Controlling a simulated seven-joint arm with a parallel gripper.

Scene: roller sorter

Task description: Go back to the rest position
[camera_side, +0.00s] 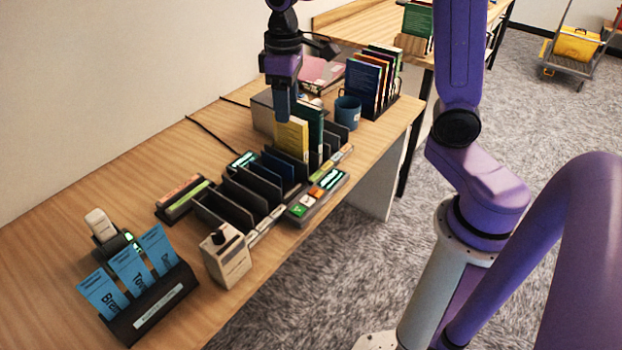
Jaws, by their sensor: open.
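My gripper (286,106) points down over the far part of the black slotted sorter (236,194) on the wooden table. A yellow book or folder (292,138) stands in the sorter just under the fingers, with a dark green one (315,125) beside it. The fingertips are close to the top of the yellow one; I cannot tell whether they touch it. The gap between the fingers is hard to make out from this side. I see nothing hanging from the gripper.
A holder with blue cards (152,311) and a beige device (226,256) stand at the near end of the table. A button panel (318,196) lies along the sorter. A blue mug (347,111) and a rack of books (370,82) stand beyond. Bare wood (40,262) lies at the left.

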